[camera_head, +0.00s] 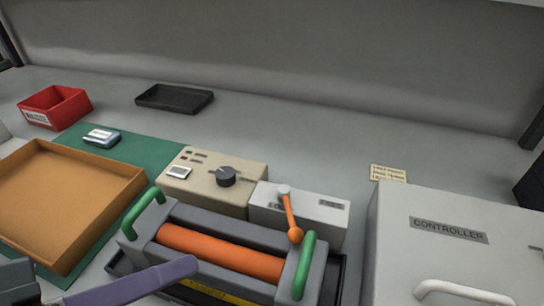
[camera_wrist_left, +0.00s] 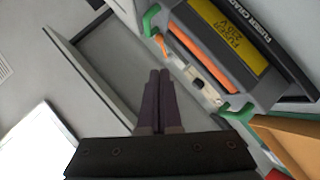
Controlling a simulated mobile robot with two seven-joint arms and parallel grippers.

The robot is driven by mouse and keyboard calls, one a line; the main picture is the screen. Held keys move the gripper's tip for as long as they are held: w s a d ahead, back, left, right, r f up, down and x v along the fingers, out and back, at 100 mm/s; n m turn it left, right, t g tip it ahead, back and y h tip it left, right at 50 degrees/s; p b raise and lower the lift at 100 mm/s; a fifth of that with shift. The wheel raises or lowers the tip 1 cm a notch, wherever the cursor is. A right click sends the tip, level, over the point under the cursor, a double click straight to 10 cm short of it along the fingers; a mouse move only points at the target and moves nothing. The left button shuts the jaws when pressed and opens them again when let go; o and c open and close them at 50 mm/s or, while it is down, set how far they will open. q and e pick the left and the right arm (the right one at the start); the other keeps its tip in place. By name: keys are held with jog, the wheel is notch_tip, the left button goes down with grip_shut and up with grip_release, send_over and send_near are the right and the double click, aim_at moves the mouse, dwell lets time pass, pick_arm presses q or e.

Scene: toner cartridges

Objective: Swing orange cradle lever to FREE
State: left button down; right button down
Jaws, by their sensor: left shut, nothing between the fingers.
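The orange lever (camera_head: 290,213) is pivoted on a light grey block (camera_head: 262,212) behind the fuser cradle. Its knob end points toward the front, slightly right. The fuser cradle (camera_head: 178,212) holds an orange roller (camera_head: 220,252) and has green handles. My left gripper (camera_head: 190,267) is shut and empty, its purple fingers in front of the cradle in the head view, apart from the lever. The shut fingers (camera_wrist_left: 159,75) also show in the left wrist view. My right gripper is not in view.
A grey CONTROLLER box (camera_head: 400,235) stands at the right. A beige box (camera_head: 215,180) with a dark knob is left of the lever block. An orange tray (camera_head: 128,175), a red bin (camera_head: 58,105) and a black tray (camera_head: 175,98) lie left and behind. The bench behind the boxes is mostly clear.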

pick_arm(q)
jog(key=shift+w+a+f+n+t, duration=0.1)
jog(key=shift+w+a+n+t, duration=0.45)
jog(key=shift+n, duration=0.25)
jog(key=shift+w, duration=0.15)
send_near(292, 223)
jog(key=w, duration=0.3)
jog(key=shift+w+a+r, duration=0.15)
jog(key=shift+a+r, duration=0.1)
jog(key=shift+a, duration=0.05)
jog(key=d+f, duration=0.2)
jog(key=d, duration=0.1)
jog(key=shift+w+b, duration=0.1)
jog(key=shift+b, duration=0.2)
jog(key=shift+d+f, duration=0.25)
jog(key=shift+d, duration=0.2)
